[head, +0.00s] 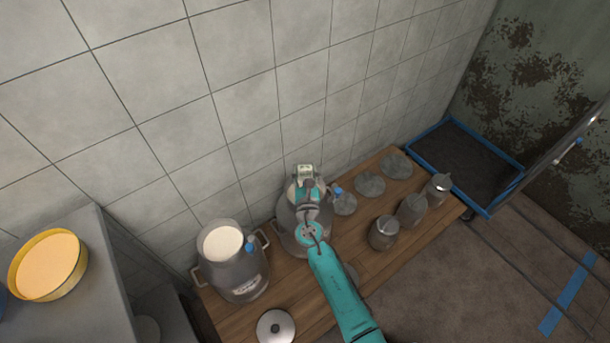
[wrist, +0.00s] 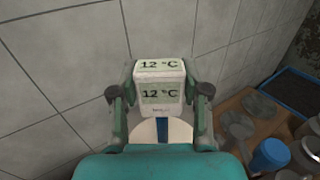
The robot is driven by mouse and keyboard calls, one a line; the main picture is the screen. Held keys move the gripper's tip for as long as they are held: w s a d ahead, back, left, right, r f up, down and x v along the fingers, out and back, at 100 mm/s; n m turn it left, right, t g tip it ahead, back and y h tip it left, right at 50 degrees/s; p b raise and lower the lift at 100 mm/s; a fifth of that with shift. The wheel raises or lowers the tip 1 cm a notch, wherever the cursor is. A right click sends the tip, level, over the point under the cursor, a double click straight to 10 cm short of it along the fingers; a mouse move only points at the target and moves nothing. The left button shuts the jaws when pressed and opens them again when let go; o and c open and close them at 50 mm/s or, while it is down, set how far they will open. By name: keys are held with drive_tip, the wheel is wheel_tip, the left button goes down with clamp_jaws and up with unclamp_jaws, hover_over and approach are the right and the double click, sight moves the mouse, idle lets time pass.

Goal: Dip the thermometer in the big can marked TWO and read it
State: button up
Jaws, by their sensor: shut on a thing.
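My gripper (wrist: 160,112) is shut on the thermometer (wrist: 160,80), a white block with two display faces. Both faces read 12 °C in the wrist view. In the head view the thermometer (head: 305,173) is above a big grey can (head: 288,228) in the middle, and my teal arm covers much of that can. The can's mark and the thermometer's lower end are hidden, so I cannot tell how deep it sits. Another big can (head: 240,278) stands to the left, open and full of white milk, with a label too small to read.
A wooden bench (head: 345,236) carries the cans. Several small metal cans (head: 383,232) and flat grey lids (head: 370,185) stand to the right. A round lid (head: 275,327) lies in front. A yellow-rimmed bowl (head: 48,264) is on the left cabinet. A tiled wall (head: 230,110) rises close behind.

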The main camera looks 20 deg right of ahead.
drive_tip(key=shift+r, duration=3.1)
